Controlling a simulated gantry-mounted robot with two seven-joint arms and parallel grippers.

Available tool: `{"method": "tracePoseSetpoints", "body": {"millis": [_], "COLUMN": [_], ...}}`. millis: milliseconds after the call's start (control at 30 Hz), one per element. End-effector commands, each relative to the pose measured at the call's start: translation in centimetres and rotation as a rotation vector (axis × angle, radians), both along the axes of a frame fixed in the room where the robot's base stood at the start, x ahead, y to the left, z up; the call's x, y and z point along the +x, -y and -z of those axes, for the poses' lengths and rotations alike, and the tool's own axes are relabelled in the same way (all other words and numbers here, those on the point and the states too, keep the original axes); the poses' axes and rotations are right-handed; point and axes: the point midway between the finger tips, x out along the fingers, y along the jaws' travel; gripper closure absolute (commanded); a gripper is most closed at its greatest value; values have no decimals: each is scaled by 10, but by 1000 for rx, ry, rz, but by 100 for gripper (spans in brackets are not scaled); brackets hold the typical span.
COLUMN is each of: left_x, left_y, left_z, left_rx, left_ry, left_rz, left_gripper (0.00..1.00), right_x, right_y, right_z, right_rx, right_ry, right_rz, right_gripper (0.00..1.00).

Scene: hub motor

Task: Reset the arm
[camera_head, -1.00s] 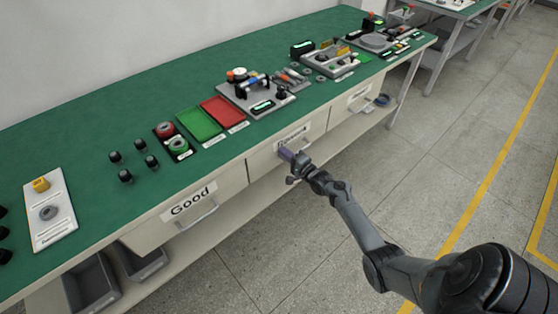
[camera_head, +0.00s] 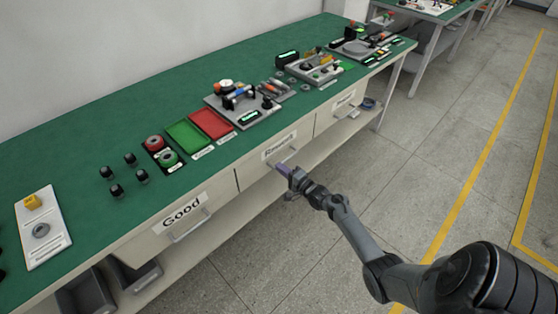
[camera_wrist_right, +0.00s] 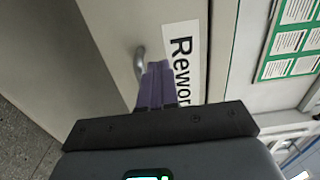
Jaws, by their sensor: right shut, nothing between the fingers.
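My right gripper (camera_head: 282,169) is in front of the middle drawer (camera_head: 250,172), whose label reads "Rework", close to its metal handle (camera_head: 284,159). In the right wrist view its purple fingers (camera_wrist_right: 156,80) are together and empty, pointing at the drawer front beside the handle (camera_wrist_right: 140,64). I cannot tell whether the fingers touch the handle. The drawer looks closed. My right arm (camera_head: 365,235) reaches in from the lower right. My left gripper is not in view.
The green workbench (camera_head: 75,168) holds a green tray (camera_head: 188,135), a red tray (camera_head: 212,123), black knobs and several fixtures. The "Good" drawer (camera_head: 165,222) is to the left. Grey bins (camera_head: 88,293) sit on the lower shelf. The floor at right is open.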

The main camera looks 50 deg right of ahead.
Motion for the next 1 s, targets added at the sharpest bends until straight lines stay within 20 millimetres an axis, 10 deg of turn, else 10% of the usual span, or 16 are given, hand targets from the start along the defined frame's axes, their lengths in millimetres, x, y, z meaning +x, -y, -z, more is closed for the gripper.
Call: {"method": "tracePoseSetpoints", "body": {"millis": [300,800,1000], "left_x": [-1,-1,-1], "left_y": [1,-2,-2], "left_z": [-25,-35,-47], "left_rx": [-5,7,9], "left_ry": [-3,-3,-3], "left_rz": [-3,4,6], "left_gripper": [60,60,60], "right_x": [-63,-112,-129], "right_y": [-9,-17,-86], "right_z": [-1,15,15], "right_rx": [0,2,-45], "right_ry": [-2,-44,-107], "right_rz": [2,-2,-147], "right_gripper": [100,100,100]}}
